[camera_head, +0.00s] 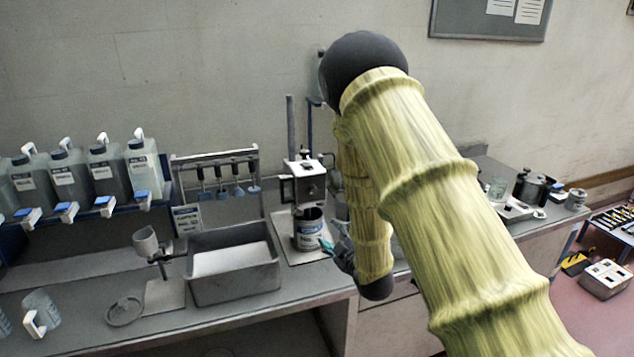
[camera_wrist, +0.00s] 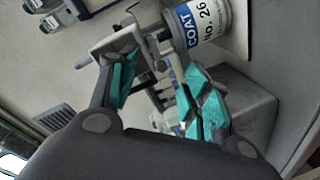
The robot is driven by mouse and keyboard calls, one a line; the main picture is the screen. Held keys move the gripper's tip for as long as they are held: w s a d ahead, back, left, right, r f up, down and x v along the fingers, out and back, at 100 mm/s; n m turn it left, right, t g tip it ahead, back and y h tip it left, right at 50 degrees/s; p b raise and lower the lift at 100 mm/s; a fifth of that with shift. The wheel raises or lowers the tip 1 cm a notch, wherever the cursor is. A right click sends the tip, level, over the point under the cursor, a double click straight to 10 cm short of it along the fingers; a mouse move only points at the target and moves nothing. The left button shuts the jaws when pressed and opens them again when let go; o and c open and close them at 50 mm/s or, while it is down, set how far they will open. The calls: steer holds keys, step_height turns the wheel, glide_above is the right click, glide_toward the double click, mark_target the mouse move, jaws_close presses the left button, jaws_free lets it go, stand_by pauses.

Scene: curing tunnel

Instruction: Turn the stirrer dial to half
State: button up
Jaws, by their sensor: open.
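The stirrer (camera_head: 305,183) is a grey metal box on an upright post at the back of the bench. A labelled can (camera_head: 308,230) stands below it. I cannot make out its dial or the dial's setting. My gripper (camera_head: 330,246) is low, just right of the can and below the stirrer box, partly hidden by my arm. In the wrist view my gripper (camera_wrist: 162,92) is open, its teal-padded fingers spread with nothing held. The can (camera_wrist: 205,20) shows there at the top, beyond the right finger. The stirrer box is not clearly seen in that view.
A grey tray (camera_head: 272,279) and a small cup on a stand (camera_head: 146,243) are left of the can. A rack of hanging tools (camera_head: 218,158) and several jugs (camera_head: 68,180) stand behind. Pots (camera_head: 530,187) are at the right end of the bench.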

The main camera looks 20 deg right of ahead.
steer(key=n+t, duration=0.1)
glide_toward(315, 193)
steer(key=shift+y, duration=0.4)
steer(key=w+p, duration=0.2)
steer(key=w, duration=0.1)
steer(key=w+p, duration=0.3)
steer(key=w, duration=0.1)
steer(key=shift+w+a+r+p, duration=0.1)
steer(key=shift+w+a+p, duration=0.15)
steer(key=shift+w+p, duration=0.1)
steer(key=shift+w, duration=0.4)
steer(key=c, duration=1)
